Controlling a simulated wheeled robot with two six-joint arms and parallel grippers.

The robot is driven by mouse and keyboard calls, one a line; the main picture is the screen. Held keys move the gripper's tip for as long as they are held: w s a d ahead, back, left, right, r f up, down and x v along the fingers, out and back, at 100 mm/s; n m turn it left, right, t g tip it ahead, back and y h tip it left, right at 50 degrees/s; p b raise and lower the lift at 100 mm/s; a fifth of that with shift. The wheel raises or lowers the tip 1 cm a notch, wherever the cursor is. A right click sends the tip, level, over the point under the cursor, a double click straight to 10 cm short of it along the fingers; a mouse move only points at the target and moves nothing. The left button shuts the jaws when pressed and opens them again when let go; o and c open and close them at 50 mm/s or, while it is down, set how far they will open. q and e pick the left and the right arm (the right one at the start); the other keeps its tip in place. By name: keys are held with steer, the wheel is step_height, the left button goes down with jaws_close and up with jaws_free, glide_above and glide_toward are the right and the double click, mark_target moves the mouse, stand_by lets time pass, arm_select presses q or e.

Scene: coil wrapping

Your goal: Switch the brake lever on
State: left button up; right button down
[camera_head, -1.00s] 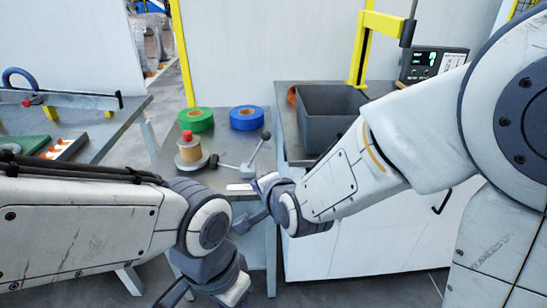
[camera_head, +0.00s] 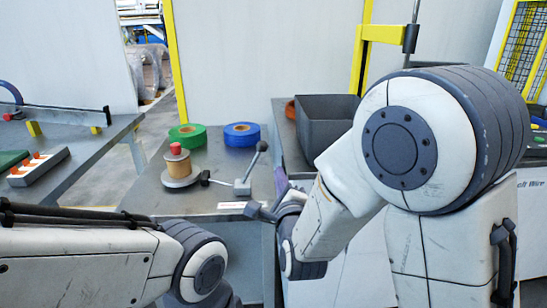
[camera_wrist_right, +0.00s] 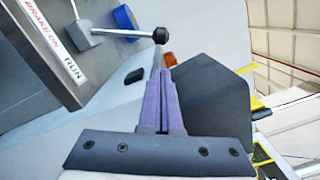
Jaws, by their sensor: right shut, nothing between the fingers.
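The brake lever (camera_head: 252,168) is a thin metal rod with a black ball on top, leaning up and to the right from a small metal block on the grey bench. In the right wrist view the lever (camera_wrist_right: 125,33) points right, near a label reading BRAKE ON and RUN (camera_wrist_right: 55,43). My right gripper (camera_head: 281,180) has purple fingers and is to the right of the lever. In the wrist view its closed fingers (camera_wrist_right: 160,78) hold nothing and point toward the black ball; contact is not visible. My left arm enters at lower left; its gripper is out of frame.
A copper-coloured spool with a red top (camera_head: 177,164) stands left of the lever. Green tape (camera_head: 187,136) and blue tape (camera_head: 242,134) lie behind. A dark grey bin (camera_head: 325,122) stands to the right. A side table (camera_head: 85,150) is at left.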

mark_target(254, 163)
arm_select(q)
steer(key=shift+r, duration=0.15)
arm_select(e)
steer(key=w, duration=0.9)
steer(key=shift+w+a+r, duration=0.15)
steer(key=shift+w+a, duration=0.25)
arm_select(q)
steer(key=shift+a, duration=0.1)
arm_select(e)
steer(key=shift+r, duration=0.1)
